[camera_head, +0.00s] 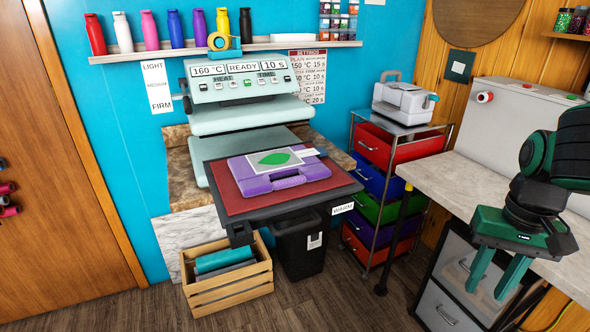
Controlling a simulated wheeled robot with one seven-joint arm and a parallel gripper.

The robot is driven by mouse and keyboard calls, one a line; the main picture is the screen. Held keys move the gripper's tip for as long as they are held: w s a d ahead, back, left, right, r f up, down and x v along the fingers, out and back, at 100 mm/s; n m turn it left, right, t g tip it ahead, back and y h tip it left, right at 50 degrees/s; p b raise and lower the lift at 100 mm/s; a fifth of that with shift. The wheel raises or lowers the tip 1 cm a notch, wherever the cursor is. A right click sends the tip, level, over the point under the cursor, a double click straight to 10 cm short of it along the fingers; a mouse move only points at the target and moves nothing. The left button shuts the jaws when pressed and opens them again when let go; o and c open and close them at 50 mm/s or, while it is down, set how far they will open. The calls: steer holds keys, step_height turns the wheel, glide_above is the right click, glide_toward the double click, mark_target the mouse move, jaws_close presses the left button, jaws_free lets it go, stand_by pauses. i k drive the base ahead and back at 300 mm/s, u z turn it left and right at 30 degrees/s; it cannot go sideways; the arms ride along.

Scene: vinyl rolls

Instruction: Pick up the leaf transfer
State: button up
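The leaf transfer (274,158) is a pale sheet with a green leaf shape. A small white strip sits beside the sheet's right edge. My gripper (492,284) is at the lower right, far from the transfer. Its two green fingers point down and stand apart, with nothing seen between them.
A heat press (245,100) stands behind the stand. Below are a wooden crate (232,289) with rolls and a black bin (299,248). A coloured drawer cart (385,207) and a pale counter (465,190) lie between the stand and my arm.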

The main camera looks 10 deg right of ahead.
mark_target(264, 161)
steer(key=u, duration=0.3)
steer(key=i, duration=1.05)
steer(key=z, duration=0.4)
